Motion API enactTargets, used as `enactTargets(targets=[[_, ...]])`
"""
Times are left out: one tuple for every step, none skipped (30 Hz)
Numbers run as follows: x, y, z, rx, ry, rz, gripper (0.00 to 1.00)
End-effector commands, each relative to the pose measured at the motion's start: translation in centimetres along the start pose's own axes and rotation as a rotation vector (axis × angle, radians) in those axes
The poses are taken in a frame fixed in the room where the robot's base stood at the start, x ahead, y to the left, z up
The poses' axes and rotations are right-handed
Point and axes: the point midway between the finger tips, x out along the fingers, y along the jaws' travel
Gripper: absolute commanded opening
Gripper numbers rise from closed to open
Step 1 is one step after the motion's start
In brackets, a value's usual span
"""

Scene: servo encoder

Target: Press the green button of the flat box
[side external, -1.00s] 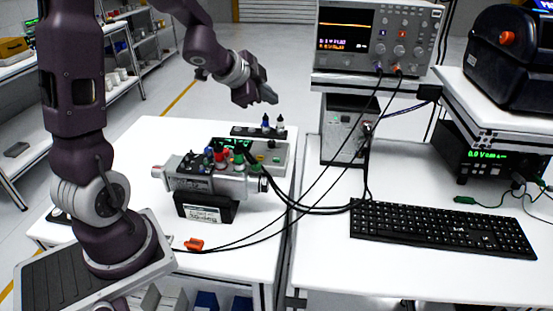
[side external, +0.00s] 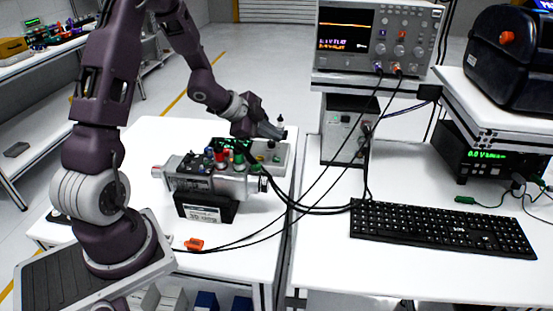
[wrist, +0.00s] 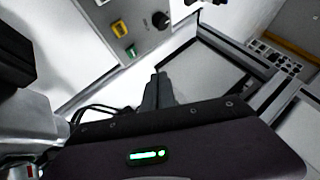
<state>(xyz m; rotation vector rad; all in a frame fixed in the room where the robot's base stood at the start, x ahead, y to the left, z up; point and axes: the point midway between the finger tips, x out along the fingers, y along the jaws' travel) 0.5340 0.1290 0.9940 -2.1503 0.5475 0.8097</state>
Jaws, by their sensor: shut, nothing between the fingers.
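The flat box (side external: 283,155) is grey and lies on the white table behind a silver motor assembly (side external: 237,187). In the wrist view its grey face (wrist: 146,45) shows at the top, with a small green button (wrist: 131,51), a yellow-framed part (wrist: 120,29) and a black knob (wrist: 161,20). My gripper (side external: 282,134) is above the back part of the box in the side view, pointing down to the right. Its fingertips (wrist: 155,77) are together and empty, below and right of the green button in the wrist view. Contact with the box cannot be made out.
Black cables (side external: 300,206) run from the motor assembly across to the right table. A keyboard (side external: 440,228), an oscilloscope (side external: 375,40) and a power box (side external: 345,135) stand there. An orange piece (side external: 194,244) lies at the table's front. The table left of the motor is mostly clear.

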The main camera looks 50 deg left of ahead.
Motion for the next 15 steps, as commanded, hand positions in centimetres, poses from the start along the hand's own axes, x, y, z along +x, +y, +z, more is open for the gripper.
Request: enactTargets(targets=[[0.6, 0.5, 0.4, -0.003, -0.001, 0.004, 0.00], [0.8, 0.7, 0.6, -0.002, -0.002, 0.003, 0.00], [1.2, 0.9, 1.0, -0.001, -0.004, 0.001, 0.00], [1.5, 1.1, 1.2, -0.002, -0.004, 0.000, 0.00], [1.8, 1.3, 1.3, -0.001, -0.002, 0.001, 0.00], [2.1, 1.5, 1.5, -0.001, -0.002, 0.001, 0.00], [2.3, 1.7, 1.7, -0.002, -0.002, 0.001, 0.00], [2.5, 1.8, 1.8, -0.001, -0.001, 0.001, 0.00], [2.7, 1.9, 2.0, 0.000, -0.002, 0.000, 0.00], [2.8, 2.0, 2.1, 0.000, -0.003, -0.001, 0.00], [2.9, 2.1, 2.2, 0.000, -0.003, -0.001, 0.00], [3.0, 2.2, 2.2, 0.000, -0.003, -0.001, 0.00], [3.1, 2.2, 2.3, 0.001, -0.003, -0.002, 0.00], [3.1, 2.2, 2.3, 0.002, -0.003, -0.002, 0.00], [3.1, 2.2, 2.3, 0.003, -0.002, -0.003, 0.00]])
